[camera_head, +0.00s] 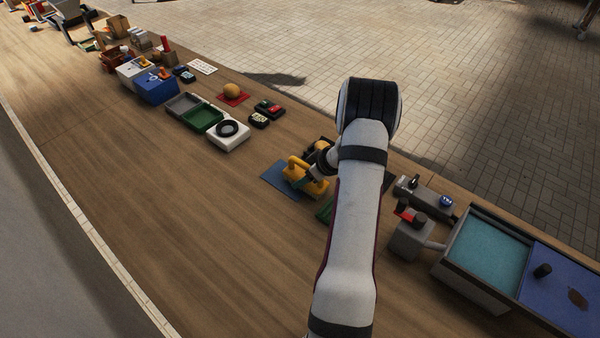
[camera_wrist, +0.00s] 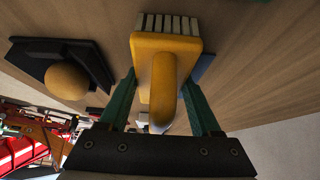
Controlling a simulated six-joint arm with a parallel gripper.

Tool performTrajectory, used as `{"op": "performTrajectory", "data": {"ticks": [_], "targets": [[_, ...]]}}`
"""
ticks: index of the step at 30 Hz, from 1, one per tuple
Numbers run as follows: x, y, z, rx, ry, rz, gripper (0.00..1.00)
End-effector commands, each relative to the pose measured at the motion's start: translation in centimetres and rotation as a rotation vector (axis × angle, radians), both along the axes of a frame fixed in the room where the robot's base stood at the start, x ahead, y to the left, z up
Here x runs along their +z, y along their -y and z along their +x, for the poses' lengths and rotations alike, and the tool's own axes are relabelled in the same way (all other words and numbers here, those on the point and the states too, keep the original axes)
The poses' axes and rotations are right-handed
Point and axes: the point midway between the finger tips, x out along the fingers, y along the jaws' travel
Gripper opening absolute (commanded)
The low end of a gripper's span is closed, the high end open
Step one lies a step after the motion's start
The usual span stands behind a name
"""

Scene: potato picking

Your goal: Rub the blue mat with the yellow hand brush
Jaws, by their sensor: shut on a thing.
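The yellow hand brush (camera_head: 311,187) is at my gripper (camera_head: 304,176) in the head view, over the right part of the blue mat (camera_head: 272,174). In the wrist view my gripper (camera_wrist: 162,88) has its two green fingers on either side of the yellow handle, shut on the brush (camera_wrist: 148,45). The pale and dark bristles show at the top of that view. A small blue patch, perhaps the mat (camera_wrist: 205,65), shows beside the brush. My gripper and the brush hide part of the mat. I cannot tell whether the bristles touch it.
A dark plate with a yellow round knob (camera_wrist: 68,80) lies beside the brush in the wrist view. A grey box with levers (camera_head: 408,240) and a teal basin (camera_head: 487,255) stand to the right. A white box with a black ring (camera_head: 229,143) stands left. Bare wood lies in front.

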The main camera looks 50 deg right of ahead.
Motion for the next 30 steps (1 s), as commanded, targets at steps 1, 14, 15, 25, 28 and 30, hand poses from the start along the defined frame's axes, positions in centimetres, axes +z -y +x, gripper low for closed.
{"op": "performTrajectory", "data": {"ticks": [1,14,15,25,28,30], "targets": [[0.0,0.0,-0.5,-0.003,0.000,0.001,0.13],[4.5,0.0,-0.6,-0.001,0.002,-0.001,0.13],[4.9,0.0,-0.6,0.000,0.001,-0.001,0.13],[7.7,0.0,-0.6,0.000,0.001,-0.002,0.13],[8.1,0.0,-0.7,-0.001,0.000,0.000,0.13],[8.2,0.0,-0.7,-0.001,0.000,0.000,0.13]]}}
